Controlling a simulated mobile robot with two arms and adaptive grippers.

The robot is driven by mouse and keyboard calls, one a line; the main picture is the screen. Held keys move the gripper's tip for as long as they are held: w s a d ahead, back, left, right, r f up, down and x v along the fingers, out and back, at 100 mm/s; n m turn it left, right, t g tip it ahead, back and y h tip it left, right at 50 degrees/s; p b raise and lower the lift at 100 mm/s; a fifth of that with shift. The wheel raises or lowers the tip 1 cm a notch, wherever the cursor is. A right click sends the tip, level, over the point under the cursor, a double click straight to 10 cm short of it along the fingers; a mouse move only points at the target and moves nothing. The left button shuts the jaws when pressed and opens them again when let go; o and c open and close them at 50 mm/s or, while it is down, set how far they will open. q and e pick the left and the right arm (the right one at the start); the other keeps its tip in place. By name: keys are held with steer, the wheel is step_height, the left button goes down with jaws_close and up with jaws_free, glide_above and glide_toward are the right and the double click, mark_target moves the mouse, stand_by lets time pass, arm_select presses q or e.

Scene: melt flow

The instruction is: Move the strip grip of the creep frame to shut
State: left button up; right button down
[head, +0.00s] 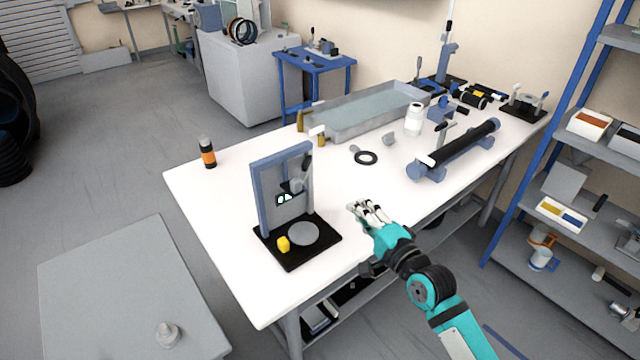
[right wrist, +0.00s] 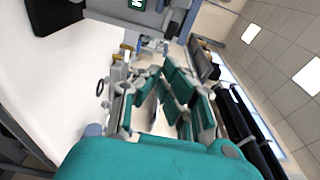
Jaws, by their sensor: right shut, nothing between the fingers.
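The creep frame (head: 262,195) stands upright on a black base near the front of the white table. It has blue-grey posts and a small lit display (head: 285,198). Its strip grip (head: 298,184) seems to be the grey part with a dark lever near the right post; it is too small to tell whether it is open or shut. My right gripper (head: 362,211) is shut and empty, above the table to the right of the frame and apart from it. Its fingers show in the right wrist view (right wrist: 168,92), with part of the frame (right wrist: 160,14) at the top edge. My left gripper is not in view.

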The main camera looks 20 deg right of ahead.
steer(key=p, duration=0.2)
glide_toward(305, 169)
steer(key=w+d+f, duration=0.1)
steer(key=w+d, duration=0.2)
steer(key=w, duration=0.1)
steer(key=w+a, duration=0.1)
steer(key=a+p, duration=0.1)
steer(key=a, duration=0.1)
steer(key=shift+w+f, duration=0.4)
steer(key=shift+d, duration=0.1)
